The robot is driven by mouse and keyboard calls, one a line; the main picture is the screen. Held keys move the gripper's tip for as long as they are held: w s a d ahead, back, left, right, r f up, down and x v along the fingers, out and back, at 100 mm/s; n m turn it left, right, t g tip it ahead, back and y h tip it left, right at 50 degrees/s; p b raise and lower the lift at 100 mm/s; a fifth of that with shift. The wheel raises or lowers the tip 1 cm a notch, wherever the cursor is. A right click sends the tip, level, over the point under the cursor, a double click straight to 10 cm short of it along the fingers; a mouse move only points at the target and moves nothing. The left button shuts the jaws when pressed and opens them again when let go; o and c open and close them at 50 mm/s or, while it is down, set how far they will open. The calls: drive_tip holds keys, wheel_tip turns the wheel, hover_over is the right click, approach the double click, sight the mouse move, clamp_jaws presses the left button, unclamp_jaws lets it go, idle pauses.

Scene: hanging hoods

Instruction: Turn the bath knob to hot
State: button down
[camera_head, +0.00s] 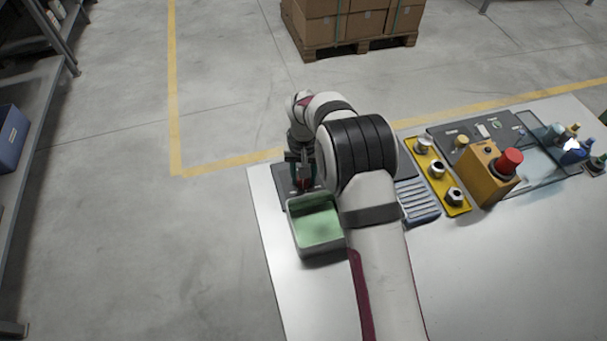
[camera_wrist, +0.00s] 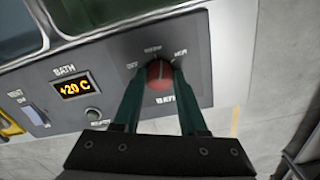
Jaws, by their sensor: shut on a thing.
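The red bath knob (camera_wrist: 160,76) is on a grey panel (camera_wrist: 212,75) in the wrist view, with OFF, WARM and HOT labels around its upper side and a BATH label below. A pale pointer line on the knob runs roughly upward, near the WARM label; its exact setting is hard to tell. My gripper (camera_wrist: 160,85) is shut on the knob, one dark green finger on each side. In the head view my gripper (camera_head: 303,182) is at the panel behind the green bath (camera_head: 291,226). The display (camera_wrist: 74,88) reads +20 C.
A small round button (camera_wrist: 93,114) and a switch (camera_wrist: 33,114) are left of the knob. In the head view, a blue rack (camera_head: 418,202), a yellow plate with several fittings (camera_head: 437,180) and an orange box with a red button (camera_head: 490,173) stand right of my arm.

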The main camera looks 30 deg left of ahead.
drive_tip(key=m, duration=0.4)
drive_tip(key=shift+m, duration=2.1)
drive_tip(key=shift+c, duration=2.2)
unclamp_jaws()
wheel_tip(320, 180, up, 16)
